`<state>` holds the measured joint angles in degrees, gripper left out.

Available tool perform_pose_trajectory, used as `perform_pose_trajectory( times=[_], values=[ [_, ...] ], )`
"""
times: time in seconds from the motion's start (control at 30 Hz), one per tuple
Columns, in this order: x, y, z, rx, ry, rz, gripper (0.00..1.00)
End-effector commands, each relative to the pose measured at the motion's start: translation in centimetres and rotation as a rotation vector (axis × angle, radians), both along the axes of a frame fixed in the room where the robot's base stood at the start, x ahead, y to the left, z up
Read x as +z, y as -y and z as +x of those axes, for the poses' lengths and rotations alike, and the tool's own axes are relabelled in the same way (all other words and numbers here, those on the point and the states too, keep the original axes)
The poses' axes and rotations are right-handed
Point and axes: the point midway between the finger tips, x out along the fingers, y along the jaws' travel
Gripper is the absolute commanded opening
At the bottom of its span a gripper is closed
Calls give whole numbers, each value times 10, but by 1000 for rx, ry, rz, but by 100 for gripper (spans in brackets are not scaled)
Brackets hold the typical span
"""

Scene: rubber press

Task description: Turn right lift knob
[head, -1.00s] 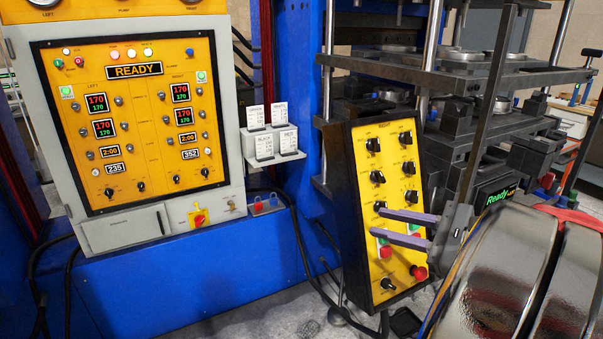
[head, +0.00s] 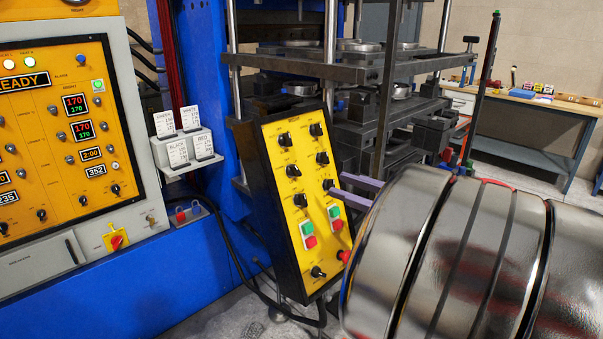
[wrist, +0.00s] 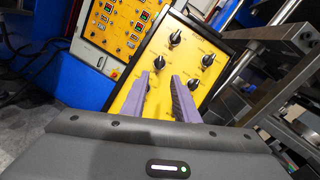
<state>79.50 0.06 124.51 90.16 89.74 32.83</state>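A tilted yellow control panel (head: 278,158) with a black frame carries several black knobs. Its labels are too small to read, so I cannot tell which is the right lift knob. One knob (head: 328,184) in the right column, third from the top, is beside my fingertips in the head view. My gripper (head: 335,184) has two purple fingers set apart, with nothing held between them. In the wrist view, my gripper (wrist: 168,70) points at the panel (wrist: 186,58), and its fingers partly cover the lower knobs. Whether the fingertips touch the panel is unclear.
Green and red push buttons (head: 310,241) sit below the knobs, with a red mushroom button (head: 344,256) close under my arm. A press with metal platens (head: 345,72) stands behind. A larger yellow control cabinet (head: 45,130) and a card holder (head: 187,150) are at the left.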

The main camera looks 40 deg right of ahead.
Motion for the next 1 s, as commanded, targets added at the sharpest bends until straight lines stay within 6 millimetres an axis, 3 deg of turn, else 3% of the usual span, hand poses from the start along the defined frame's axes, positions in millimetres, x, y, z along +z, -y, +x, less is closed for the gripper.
perform_pose_trajectory(
  times=[1.0],
  values=[
    [0, -23, 116, 4, 0, 0, 27]
  ],
)
